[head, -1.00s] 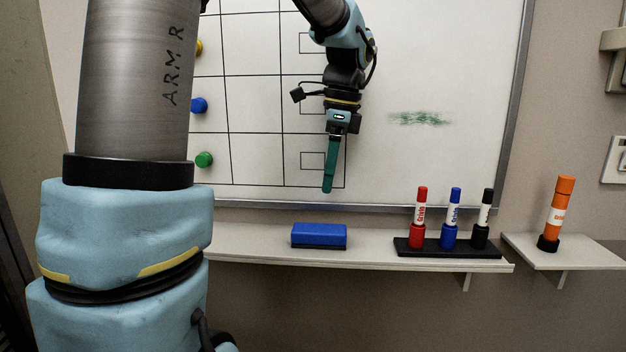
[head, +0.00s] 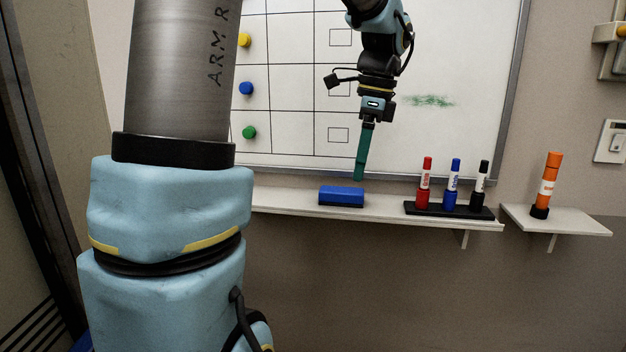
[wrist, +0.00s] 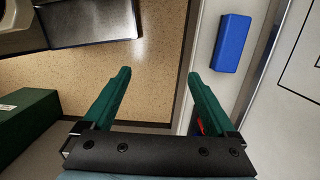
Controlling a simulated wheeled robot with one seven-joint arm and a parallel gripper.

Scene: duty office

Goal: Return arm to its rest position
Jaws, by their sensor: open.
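My gripper (head: 361,165) points down in front of the whiteboard in the head view, above the blue eraser (head: 341,196). The head view shows its fingers side-on, overlapping as one green shape. In the wrist view my gripper (wrist: 155,95) has its two green fingers wide apart with nothing between them. The blue eraser also shows in the wrist view (wrist: 231,43), beyond the right finger and apart from it. My arm comes down into the top of the head view and ends in this gripper.
A ledge (head: 290,200) runs under the whiteboard (head: 470,60). A black holder (head: 450,211) carries red, blue and black markers. Yellow, blue and green magnets sit on the board. A green box (wrist: 30,135) shows in the wrist view.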

